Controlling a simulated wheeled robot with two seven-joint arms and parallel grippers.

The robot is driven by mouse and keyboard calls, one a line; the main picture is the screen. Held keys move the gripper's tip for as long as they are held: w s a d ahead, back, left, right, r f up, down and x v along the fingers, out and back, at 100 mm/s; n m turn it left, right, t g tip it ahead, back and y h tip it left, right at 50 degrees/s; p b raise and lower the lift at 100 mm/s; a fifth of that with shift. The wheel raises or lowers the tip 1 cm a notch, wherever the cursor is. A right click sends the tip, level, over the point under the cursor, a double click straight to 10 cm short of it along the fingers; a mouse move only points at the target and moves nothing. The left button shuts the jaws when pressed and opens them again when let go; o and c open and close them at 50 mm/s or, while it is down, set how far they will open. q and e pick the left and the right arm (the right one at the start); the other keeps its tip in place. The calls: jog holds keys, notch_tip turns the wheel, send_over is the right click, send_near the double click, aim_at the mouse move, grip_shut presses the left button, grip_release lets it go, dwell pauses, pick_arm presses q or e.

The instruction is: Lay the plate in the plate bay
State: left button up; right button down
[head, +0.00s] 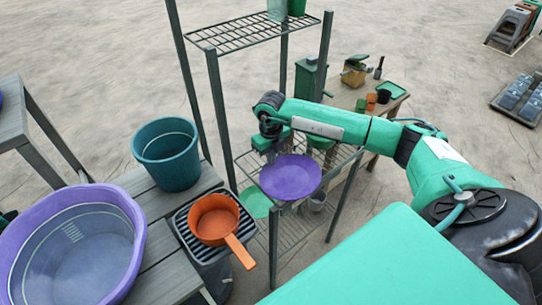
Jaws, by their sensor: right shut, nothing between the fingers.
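A purple plate (290,177) is at the middle wire shelf (335,165) of the metal rack, near its front edge. I cannot tell whether it lies fully flat on the wires. A green plate (256,203) is lower and to its left. My right gripper (291,149) is just behind the purple plate, over the shelf. It is shut with nothing held, and its fingertips are hard to make out. I cannot tell whether it touches the plate. No plate bay is clearly marked in view. My left gripper is not in view.
A teal bucket (167,153) and a purple basin (72,246) stand on the grey bench at left. Rack posts (219,118) rise beside my right arm. A wooden table (345,98) with small items is behind.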

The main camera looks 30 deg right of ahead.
jog(key=shift+f, duration=0.1)
